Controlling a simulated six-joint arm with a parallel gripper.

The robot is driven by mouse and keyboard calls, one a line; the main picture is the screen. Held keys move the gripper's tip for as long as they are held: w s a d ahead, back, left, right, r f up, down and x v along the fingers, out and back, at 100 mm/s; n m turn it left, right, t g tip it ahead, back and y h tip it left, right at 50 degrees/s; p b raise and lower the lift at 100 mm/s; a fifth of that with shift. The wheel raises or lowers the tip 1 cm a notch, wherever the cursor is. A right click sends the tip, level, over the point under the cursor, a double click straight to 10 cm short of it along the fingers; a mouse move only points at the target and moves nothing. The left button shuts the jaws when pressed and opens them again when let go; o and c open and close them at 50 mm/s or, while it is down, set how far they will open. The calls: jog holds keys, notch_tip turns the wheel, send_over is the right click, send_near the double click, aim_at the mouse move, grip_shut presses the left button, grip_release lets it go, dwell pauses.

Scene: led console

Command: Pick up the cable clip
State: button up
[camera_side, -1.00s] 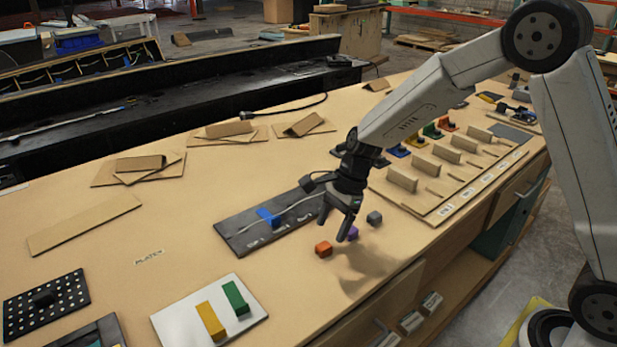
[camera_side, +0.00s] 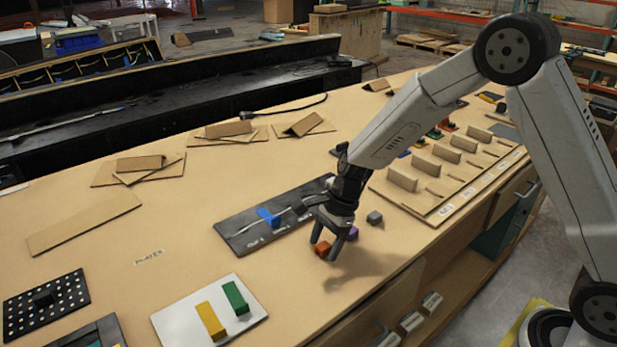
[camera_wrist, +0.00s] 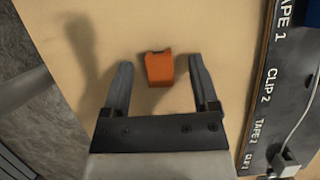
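A small orange block (camera_side: 322,249), which looks like the cable clip, lies on the table beneath my gripper (camera_side: 326,248). In the wrist view the orange clip (camera_wrist: 159,69) sits between the two tips of my gripper (camera_wrist: 160,66), with clear gaps on both sides. My gripper is open, points down and holds nothing. From the side, a finger covers part of the clip. A purple block (camera_side: 353,232) and a grey block (camera_side: 374,217) lie just behind and to the right.
A dark board (camera_side: 236,232) with a cable and a blue piece (camera_side: 267,216) lies close by on the left. A white plate (camera_side: 166,325) with yellow and green blocks lies front left. Slotted wooden holders (camera_side: 440,208) stand on the right.

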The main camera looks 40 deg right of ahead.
grip_shut()
jog(key=shift+r, duration=0.1)
jog(key=shift+r, duration=0.85)
jog(key=s+d+r, duration=0.2)
jog(key=s+r, duration=0.9)
jog(key=s, duration=0.3)
jog(key=shift+w, duration=0.1)
dwell(0.3)
